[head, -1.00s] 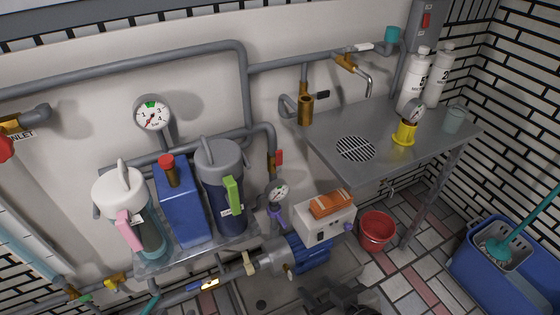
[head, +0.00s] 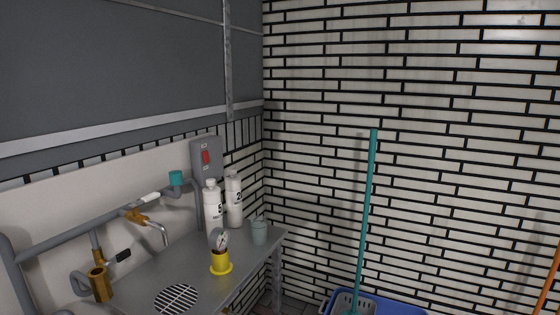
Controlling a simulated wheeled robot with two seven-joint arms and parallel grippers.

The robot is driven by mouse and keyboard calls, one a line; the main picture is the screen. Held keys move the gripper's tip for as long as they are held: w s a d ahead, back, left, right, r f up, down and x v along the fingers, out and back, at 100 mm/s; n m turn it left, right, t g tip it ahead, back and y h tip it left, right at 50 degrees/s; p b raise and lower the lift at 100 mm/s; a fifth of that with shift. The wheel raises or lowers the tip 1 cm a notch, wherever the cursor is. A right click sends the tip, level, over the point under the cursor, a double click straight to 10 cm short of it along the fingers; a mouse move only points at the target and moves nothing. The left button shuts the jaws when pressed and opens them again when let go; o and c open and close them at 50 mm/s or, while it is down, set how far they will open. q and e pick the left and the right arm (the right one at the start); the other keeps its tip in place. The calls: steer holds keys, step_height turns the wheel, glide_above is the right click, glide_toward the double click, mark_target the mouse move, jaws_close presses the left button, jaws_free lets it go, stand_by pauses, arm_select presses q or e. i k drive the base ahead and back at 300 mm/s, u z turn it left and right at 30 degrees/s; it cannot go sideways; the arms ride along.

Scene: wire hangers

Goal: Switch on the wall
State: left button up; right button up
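A grey wall switch box (head: 206,157) is fixed to the wall above the far right end of the metal counter. It has a red rocker switch (head: 206,158) in its middle. The marks above and below the rocker are too small to read, and I cannot tell which way it is set. Neither of my grippers shows in the head view.
The metal counter (head: 150,275) holds two white bottles (head: 212,204), a yellow-based gauge (head: 221,262) and a grey cup (head: 259,231) below the switch. A brass tap (head: 137,216) and grey pipes run along the wall. A teal-handled mop (head: 366,210) stands in a blue bucket (head: 398,307) at right.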

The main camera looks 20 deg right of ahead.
mark_target(205, 154)
steer(key=k, duration=0.5)
steer(key=z, duration=0.6)
steer(key=i, duration=1.5)
